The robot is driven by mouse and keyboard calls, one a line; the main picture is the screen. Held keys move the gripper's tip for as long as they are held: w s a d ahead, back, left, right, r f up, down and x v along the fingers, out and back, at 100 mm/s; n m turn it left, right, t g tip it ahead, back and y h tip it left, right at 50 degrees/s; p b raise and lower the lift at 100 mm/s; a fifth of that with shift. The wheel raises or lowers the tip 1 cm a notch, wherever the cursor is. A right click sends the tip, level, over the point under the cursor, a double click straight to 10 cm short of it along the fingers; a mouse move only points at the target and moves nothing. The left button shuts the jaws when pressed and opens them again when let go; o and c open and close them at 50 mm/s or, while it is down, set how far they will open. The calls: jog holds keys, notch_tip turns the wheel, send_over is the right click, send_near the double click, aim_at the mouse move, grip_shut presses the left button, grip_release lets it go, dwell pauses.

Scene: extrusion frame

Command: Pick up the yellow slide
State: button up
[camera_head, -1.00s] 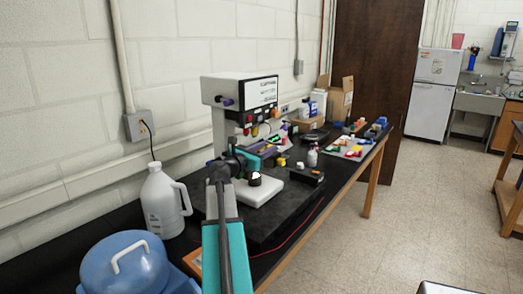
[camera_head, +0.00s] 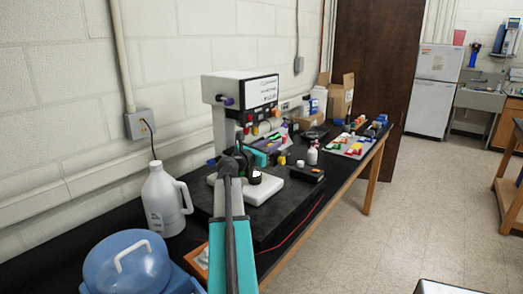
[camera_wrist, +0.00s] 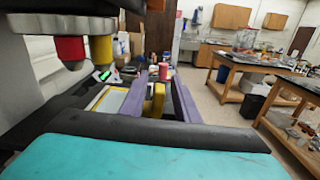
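My gripper (camera_wrist: 158,80) shows in the wrist view with its two purple fingers apart. A yellow curved piece (camera_wrist: 155,100) shows in the gap between them, nearer the right finger. I cannot tell whether it touches a finger or is the yellow slide. A pale flat piece with a yellow edge (camera_wrist: 108,100) lies left of the fingers. In the head view my gripper (camera_head: 283,141) is over the black bench, in front of the white-topped machine (camera_head: 240,90). Small yellow pieces (camera_head: 282,160) show just below it. Its grip is too small to judge there.
A white base plate (camera_head: 262,190) stands under the machine. A small white bottle (camera_head: 312,155) and a black box (camera_head: 306,173) are right of it. Red (camera_wrist: 69,48) and yellow (camera_wrist: 101,47) cylinders hang left of my gripper. A white jug (camera_head: 164,203) stands at left.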

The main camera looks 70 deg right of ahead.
grip_shut()
jog(key=shift+r, duration=0.2)
jog(key=shift+r+b, duration=0.3)
jog(key=shift+r, duration=0.05)
jog(key=shift+a+r, duration=0.15)
jog(key=shift+a, duration=0.05)
jog(key=b+v, duration=0.3)
jog(key=v, duration=1.4)
jog(key=shift+a+b, duration=0.3)
jog(key=shift+b, duration=0.1)
jog(key=shift+w+r, duration=0.1)
jog(key=shift+w, duration=0.05)
